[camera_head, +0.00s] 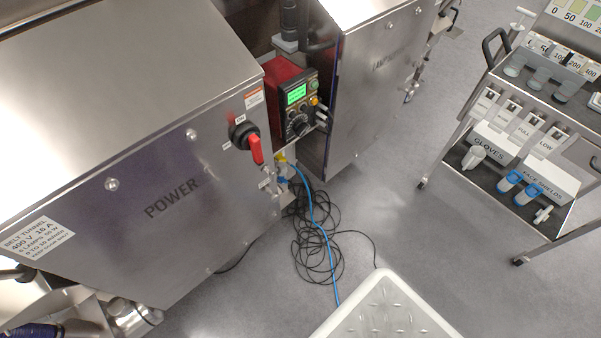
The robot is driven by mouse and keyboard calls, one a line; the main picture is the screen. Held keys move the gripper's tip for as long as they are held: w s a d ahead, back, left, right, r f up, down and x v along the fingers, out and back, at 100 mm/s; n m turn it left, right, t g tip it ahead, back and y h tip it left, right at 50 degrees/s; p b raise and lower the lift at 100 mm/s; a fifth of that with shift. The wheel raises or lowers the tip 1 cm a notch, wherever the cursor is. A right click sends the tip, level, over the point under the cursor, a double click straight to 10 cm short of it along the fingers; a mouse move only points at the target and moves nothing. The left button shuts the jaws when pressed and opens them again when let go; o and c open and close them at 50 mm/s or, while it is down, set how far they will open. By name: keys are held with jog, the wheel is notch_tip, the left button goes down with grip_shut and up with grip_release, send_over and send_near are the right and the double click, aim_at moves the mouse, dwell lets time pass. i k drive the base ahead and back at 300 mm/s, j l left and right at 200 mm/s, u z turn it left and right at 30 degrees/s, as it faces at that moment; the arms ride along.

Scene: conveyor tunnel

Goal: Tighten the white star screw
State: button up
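I cannot pick out a white star screw for certain in the head view. The steel POWER cabinet (130,215) has a few round silver fasteners on its front, one near the upper right (191,134) and one at the left (112,184). A red-handled rotary switch (254,148) sits at its right end. Below the switch, at the cabinet's right edge, is a small pale fitting (266,183), too small to make out its shape. My gripper is not in view.
A red control box (283,85) with a lit green display stands between the POWER cabinet and a second steel cabinet (372,85). Black and blue cables (318,240) lie coiled on the floor. A white tread-topped surface (385,312) is at the bottom. A supply cart (470,185) stands right.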

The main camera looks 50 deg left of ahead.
aim_at(282, 170)
jog(key=i+l+u, duration=0.8)
jog(key=k+l+u, duration=0.1)
jog(key=u, duration=1.6)
